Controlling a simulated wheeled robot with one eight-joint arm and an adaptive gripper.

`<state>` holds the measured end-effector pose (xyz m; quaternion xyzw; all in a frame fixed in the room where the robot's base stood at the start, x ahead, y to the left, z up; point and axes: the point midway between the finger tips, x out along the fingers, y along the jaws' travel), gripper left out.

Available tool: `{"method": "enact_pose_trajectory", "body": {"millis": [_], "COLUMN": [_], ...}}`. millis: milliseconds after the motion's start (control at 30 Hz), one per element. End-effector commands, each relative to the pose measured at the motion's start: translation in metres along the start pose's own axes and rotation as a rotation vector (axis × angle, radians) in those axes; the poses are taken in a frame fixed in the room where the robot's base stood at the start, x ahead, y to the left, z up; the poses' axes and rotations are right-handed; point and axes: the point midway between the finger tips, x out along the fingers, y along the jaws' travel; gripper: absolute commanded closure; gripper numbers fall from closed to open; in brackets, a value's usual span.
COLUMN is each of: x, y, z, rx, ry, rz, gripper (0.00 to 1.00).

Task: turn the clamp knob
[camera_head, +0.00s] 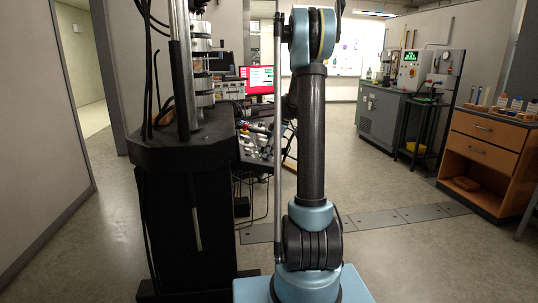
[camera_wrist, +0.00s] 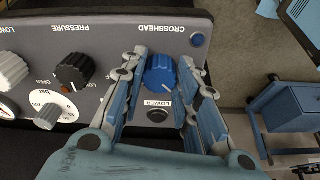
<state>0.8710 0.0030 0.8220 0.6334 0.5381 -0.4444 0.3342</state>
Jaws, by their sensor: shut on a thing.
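A blue knob (camera_wrist: 160,73) stands on a dark control panel (camera_wrist: 110,32) beside the upside-down label CROSSHEAD in the wrist view. My gripper (camera_wrist: 164,62) has a finger on each side of this knob and is shut on it. A black knob with an orange mark (camera_wrist: 74,72) sits to the left, near the labels PRESSURE and OPEN. No label reading clamp is legible. In the head view the sloping panel (camera_head: 262,143) shows partly behind my arm, and my gripper cannot be made out there.
Pale dials (camera_wrist: 50,112) lie left of the gripper, and a black button (camera_wrist: 157,115) marked LOWER lies between the fingers. A black testing frame (camera_head: 185,150) stands close on the left in the head view. A wooden drawer cabinet (camera_head: 485,160) is at right; floor between is open.

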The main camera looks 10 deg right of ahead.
Motion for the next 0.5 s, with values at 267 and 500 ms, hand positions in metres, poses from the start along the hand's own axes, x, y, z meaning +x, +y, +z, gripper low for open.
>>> {"method": "enact_pose_trajectory", "body": {"millis": [267,500], "x": [-0.0002,-0.0003], "y": [0.0011,0.0011], "z": [-0.0002,-0.0003], "rx": [0.032,0.159], "ry": [0.001,0.001], "rz": [0.007,0.026], "gripper": [0.95,0.95]}}
